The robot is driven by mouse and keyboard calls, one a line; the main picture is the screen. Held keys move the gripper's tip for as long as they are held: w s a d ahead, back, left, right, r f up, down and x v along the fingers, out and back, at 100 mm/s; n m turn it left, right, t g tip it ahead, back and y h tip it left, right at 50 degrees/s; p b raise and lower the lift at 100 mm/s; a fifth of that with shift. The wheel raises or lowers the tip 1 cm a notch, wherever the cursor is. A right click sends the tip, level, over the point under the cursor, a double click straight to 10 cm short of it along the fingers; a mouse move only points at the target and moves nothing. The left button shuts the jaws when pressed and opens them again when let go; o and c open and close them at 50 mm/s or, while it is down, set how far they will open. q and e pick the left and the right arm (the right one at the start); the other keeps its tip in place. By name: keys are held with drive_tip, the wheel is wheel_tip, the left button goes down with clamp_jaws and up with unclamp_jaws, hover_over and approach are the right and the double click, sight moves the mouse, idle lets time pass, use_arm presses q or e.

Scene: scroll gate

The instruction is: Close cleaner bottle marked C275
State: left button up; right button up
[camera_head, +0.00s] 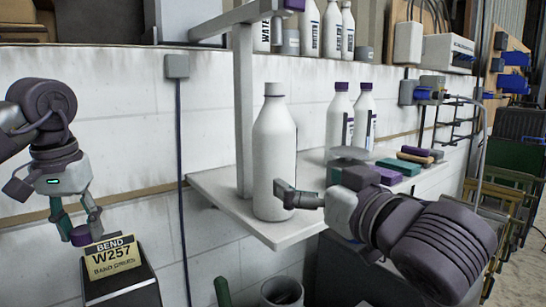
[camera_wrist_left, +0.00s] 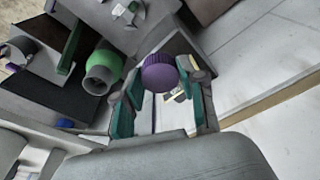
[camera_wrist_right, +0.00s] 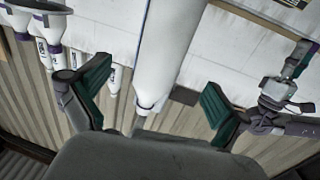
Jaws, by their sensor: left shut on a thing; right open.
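A large white bottle (camera_head: 274,150) stands upright on a pale shelf with its uncapped-looking grey-white neck at the top. No C275 mark is legible on the side I see. My right gripper (camera_head: 314,172) is open at the bottle's right side, one finger in front of its lower body. In the right wrist view the bottle (camera_wrist_right: 165,50) appears between the spread fingers (camera_wrist_right: 148,95). My left gripper (camera_head: 76,232) is shut on a purple ribbed cap, away to the left of the bottle. The cap (camera_wrist_left: 160,73) shows between its fingertips in the left wrist view.
A yellow sign reading BEND W257 (camera_head: 112,257) stands on a dark box below the left gripper. The shelf (camera_head: 225,195) has a grey upright post (camera_head: 243,110) beside the bottle.

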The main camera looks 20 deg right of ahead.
sight(287, 168)
use_arm(q)
wheel_tip(287, 168, up, 7)
drive_tip(key=p, duration=0.5)
drive_tip(key=shift+s+r+p, duration=0.1)
drive_tip(key=shift+s+p, duration=0.05)
drive_tip(key=shift+p, duration=0.2)
use_arm(e)
drive_tip(key=shift+w+a+r, duration=0.15)
drive_tip(key=shift+w+r, duration=0.1)
drive_tip(key=shift+w, duration=0.4)
drive_tip(key=shift+w+a+r, duration=0.1)
drive_tip(key=shift+w+r, duration=0.1)
drive_tip(key=shift+w, duration=0.4)
use_arm(q)
drive_tip(key=shift+r+p, duration=0.5)
drive_tip(key=shift+p, duration=0.05)
use_arm(e)
drive_tip(key=w, duration=0.2)
drive_tip(key=shift+w+a+f, duration=0.25)
drive_tip(key=shift+w+f, duration=0.05)
drive_tip(key=shift+f, duration=0.05)
drive_tip(key=shift+w+a+f, duration=0.1)
drive_tip(key=shift+w, duration=0.25)
